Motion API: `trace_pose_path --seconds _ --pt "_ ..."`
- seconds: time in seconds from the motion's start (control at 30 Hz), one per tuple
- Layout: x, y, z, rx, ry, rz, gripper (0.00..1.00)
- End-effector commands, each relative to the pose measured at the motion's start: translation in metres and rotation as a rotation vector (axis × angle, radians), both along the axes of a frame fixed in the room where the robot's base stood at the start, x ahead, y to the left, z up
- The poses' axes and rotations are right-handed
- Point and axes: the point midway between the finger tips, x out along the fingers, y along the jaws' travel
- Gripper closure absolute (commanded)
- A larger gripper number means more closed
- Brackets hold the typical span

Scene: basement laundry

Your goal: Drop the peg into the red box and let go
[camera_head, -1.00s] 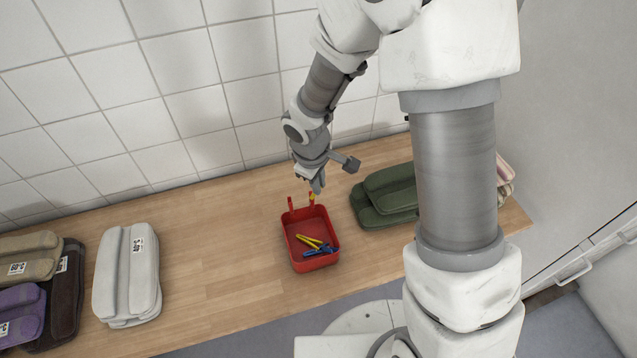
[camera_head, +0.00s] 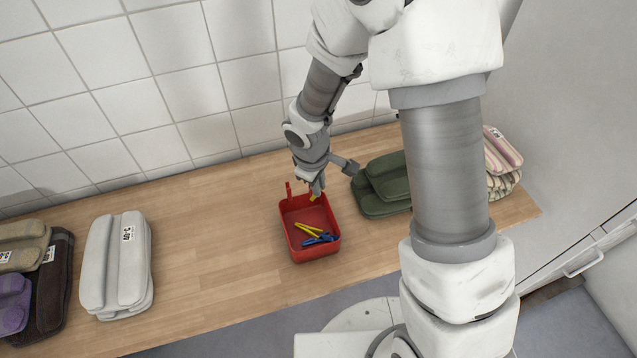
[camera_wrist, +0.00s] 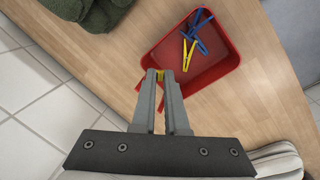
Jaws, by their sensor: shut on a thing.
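The red box (camera_head: 285,219) stands on the wooden counter. Yellow and blue pegs (camera_head: 310,230) lie inside it; they also show in the wrist view (camera_wrist: 187,52). My gripper (camera_head: 316,190) is at the box's back edge, by the wall side. In the wrist view my gripper (camera_wrist: 160,78) is shut on a small yellow peg (camera_wrist: 159,74), mostly hidden between the fingertips. The held peg (camera_head: 312,197) shows just below the fingers in the head view. It is at or just above the box's rim; I cannot tell whether it touches.
Green folded towels (camera_head: 384,186) lie close to the right of the box. Striped towels (camera_head: 501,160) are farther right. A grey folded towel (camera_head: 117,266) and more towels (camera_head: 52,285) lie at the left. The counter (camera_head: 215,240) between is clear. A tiled wall (camera_head: 160,85) stands behind.

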Motion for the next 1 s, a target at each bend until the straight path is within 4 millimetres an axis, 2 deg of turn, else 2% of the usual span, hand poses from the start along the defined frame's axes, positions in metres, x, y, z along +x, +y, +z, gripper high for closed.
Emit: trace_pose_path --seconds 0.03,0.2,0.23,0.5,0.63,0.77,1.0 --pt "0.0 0.0 0.0 0.0 0.0 0.0 0.87" --pt "0.0 0.0 0.0 0.0 0.0 0.0 0.57" --pt "0.0 0.0 0.0 0.0 0.0 0.0 0.54" --pt "0.0 0.0 0.001 0.0 0.0 -0.001 0.54" --pt "-0.001 0.001 0.009 0.001 -0.001 -0.002 0.54" --pt "-0.003 0.003 0.029 0.002 -0.003 -0.001 0.54" --pt "-0.012 0.008 0.083 0.002 -0.005 -0.001 0.54"
